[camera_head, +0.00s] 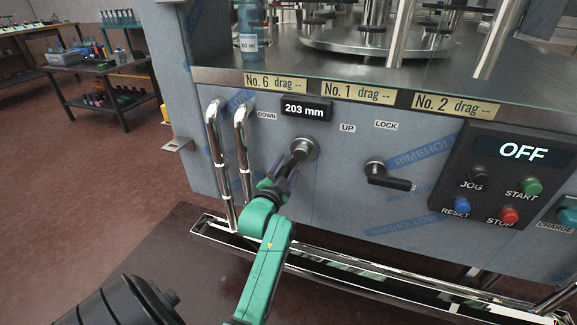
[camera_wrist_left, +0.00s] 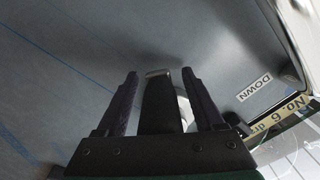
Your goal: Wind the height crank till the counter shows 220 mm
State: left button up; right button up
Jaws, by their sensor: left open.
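The counter (camera_head: 305,109) on the machine's front panel reads 203 mm. Below it is the height crank's round metal hub (camera_head: 304,148), with a dark arm reaching down and left. My left gripper (camera_head: 281,174) is at the lower end of that arm. In the left wrist view, its two dark fingers (camera_wrist_left: 162,78) stand apart, with a dark crank handle (camera_wrist_left: 158,105) between them and gaps on both sides. The DOWN label (camera_head: 267,115) is left of the counter and the UP label (camera_head: 347,128) is right of it. My right gripper is not in view.
A black lock lever (camera_head: 388,177) sits right of the crank under the LOCK label. A button panel (camera_head: 500,172) reading OFF is farther right. Chrome rails (camera_head: 243,150) stand left of the crank, and a metal trough (camera_head: 330,262) runs below.

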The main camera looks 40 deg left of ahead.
pick_arm(q)
grip_shut()
dwell(1.4)
